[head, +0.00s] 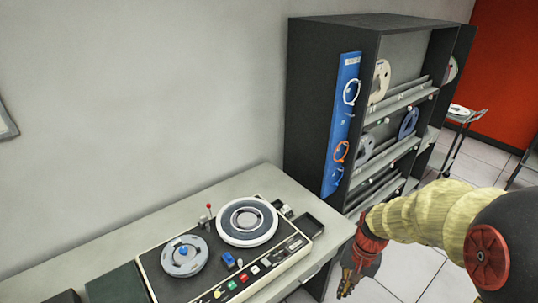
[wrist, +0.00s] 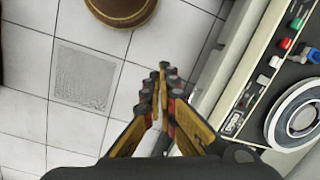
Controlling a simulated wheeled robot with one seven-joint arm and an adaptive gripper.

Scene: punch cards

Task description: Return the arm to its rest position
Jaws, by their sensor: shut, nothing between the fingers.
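My gripper (head: 345,284) hangs at the lower right of the head view, past the right end of the desk, with its fingers pointing down. My arm, with a yellow padded sleeve, comes in from the right edge. In the wrist view my gripper (wrist: 163,75) shows its fingertips together with nothing between them. Below it is tiled floor (wrist: 30,120). The tape machine (wrist: 235,110) stands to its right there, apart from the fingers.
The tape machine (head: 160,280) with two reels sits on the grey desk (head: 110,240). A dark shelf rack (head: 310,100) with reels and a blue panel (head: 342,125) stands behind my gripper. A cart (head: 466,114) is at far right. A brown round object (wrist: 122,10) is on the floor side.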

